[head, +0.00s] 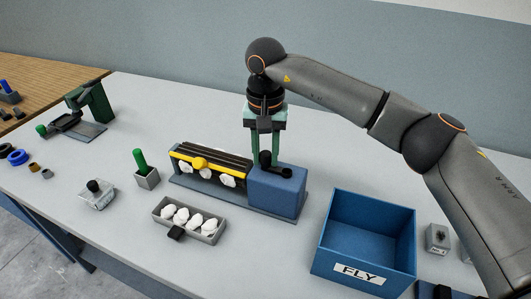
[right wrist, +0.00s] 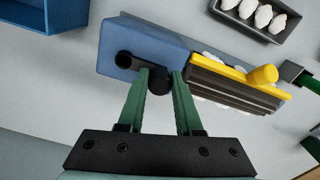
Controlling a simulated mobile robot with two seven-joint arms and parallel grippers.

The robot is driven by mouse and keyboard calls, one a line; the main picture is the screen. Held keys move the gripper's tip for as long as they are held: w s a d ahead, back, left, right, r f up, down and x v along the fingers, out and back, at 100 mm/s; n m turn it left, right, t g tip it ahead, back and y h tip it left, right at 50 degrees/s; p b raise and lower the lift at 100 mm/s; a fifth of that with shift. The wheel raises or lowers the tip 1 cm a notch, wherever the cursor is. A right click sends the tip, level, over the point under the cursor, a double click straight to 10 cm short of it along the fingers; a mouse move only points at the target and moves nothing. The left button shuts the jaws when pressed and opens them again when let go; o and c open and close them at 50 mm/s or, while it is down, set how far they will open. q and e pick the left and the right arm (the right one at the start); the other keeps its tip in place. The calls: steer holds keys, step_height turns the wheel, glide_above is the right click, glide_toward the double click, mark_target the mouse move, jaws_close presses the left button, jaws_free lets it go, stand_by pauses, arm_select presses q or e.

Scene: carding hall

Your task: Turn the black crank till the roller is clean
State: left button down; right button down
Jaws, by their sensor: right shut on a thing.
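The black crank (head: 267,160) sits on top of the blue housing (head: 278,190) at the right end of the roller unit. My right gripper (head: 264,153) comes down from above, its green fingers shut on the crank's knob. In the right wrist view the gripper (right wrist: 161,76) has one finger on each side of the knob, and the crank's arm (right wrist: 125,60) reaches left to its pivot. The dark ribbed roller (head: 215,155) lies behind a yellow bar (head: 201,163). White fluff (head: 228,180) shows below the bar. My left gripper is not in view.
A grey tray (head: 163,222) with several white tufts lies in front of the roller. An open blue bin marked FLY (head: 343,273) stands at front right. A green-handled tool in a grey holder (head: 147,179) and a black-knobbed block (head: 97,201) stand left.

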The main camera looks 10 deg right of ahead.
steer(key=shift+w+d+m, duration=0.1)
steer(key=shift+m, duration=0.2)
steer(key=m, duration=0.1)
steer(key=w+d+m, duration=0.1)
steer(key=m, duration=0.1)
steer(key=shift+w+m+p, duration=0.1)
steer(key=shift+m+p, duration=0.2)
steer(key=m, duration=0.1)
steer(key=d+m, duration=0.1)
steer(key=m, duration=0.1)
steer(key=shift+w+d+m, duration=0.2)
steer(key=shift+w+m, duration=0.1)
steer(key=shift+w, duration=0.1)
steer(key=s+d+m, duration=0.1)
steer(key=d+m, duration=0.1)
steer(key=m, duration=0.4)
steer(key=s+d+m, duration=0.1)
steer(key=d+m, duration=0.1)
steer(key=m, duration=0.4)
steer(key=s+d+m, duration=0.1)
steer(key=d+m, duration=0.1)
steer(key=m, duration=0.4)
steer(key=shift+s+d+m, duration=0.25)
steer(key=shift+m, duration=0.15)
steer(key=shift+s+m, duration=0.35)
steer(key=shift+m, duration=0.45)
steer(key=shift+s+m, duration=0.3)
steer(key=shift+m, duration=0.5)
